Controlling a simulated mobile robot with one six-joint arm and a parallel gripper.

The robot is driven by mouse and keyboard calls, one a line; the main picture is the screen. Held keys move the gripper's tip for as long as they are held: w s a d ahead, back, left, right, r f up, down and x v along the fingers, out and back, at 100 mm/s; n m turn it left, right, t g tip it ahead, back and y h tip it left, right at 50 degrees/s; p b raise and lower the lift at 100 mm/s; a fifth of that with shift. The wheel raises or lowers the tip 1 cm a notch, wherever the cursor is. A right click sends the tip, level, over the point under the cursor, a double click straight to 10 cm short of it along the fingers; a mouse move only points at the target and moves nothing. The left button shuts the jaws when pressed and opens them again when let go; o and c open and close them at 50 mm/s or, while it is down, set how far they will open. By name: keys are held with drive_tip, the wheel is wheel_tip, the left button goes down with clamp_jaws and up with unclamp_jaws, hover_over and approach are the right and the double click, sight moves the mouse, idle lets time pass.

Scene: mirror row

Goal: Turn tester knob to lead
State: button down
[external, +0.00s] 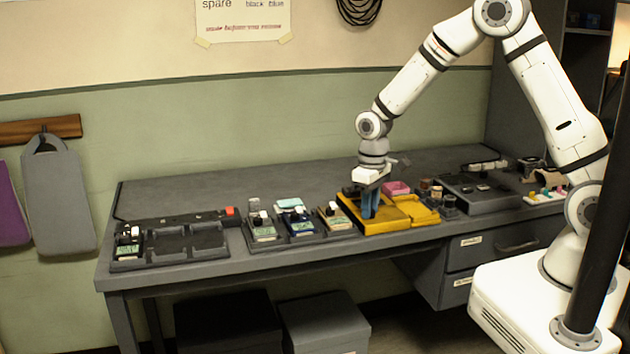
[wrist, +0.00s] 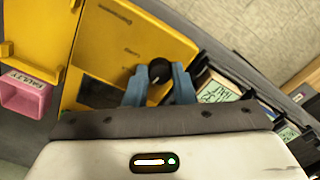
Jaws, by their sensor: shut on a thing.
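The tester is a yellow box (wrist: 130,38) with faint dark lettering, a dark window (wrist: 100,93) and a black round knob (wrist: 158,71). In the wrist view my gripper (wrist: 159,84) has its blue fingers shut on either side of the knob. A pale mark shows on the knob, but I cannot read which setting it points to. In the external view the yellow tester (external: 382,222) sits on the bench right of centre. My gripper (external: 369,212) points down onto it, and its fingers hide the knob there.
Several small meters (external: 262,228) stand in dark holders left of the tester. A pink bin (wrist: 24,96) labelled FAULTY, also seen in the external view (external: 396,188), is close beside it. Small jars (external: 437,192) and a dark tray (external: 480,196) are to the right. The bench's back left (external: 220,190) is clear.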

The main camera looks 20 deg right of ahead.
drive_tip(key=m+b, duration=0.2)
drive_tip(key=m, duration=0.8)
drive_tip(key=shift+m, duration=0.4)
drive_tip(key=shift+m+b, duration=0.5)
drive_tip(key=shift+m, duration=1.4)
drive_tip(key=c, duration=1.2)
unclamp_jaws()
wheel_tip(320, 180, up, 8)
drive_tip(key=shift+f, duration=0.1)
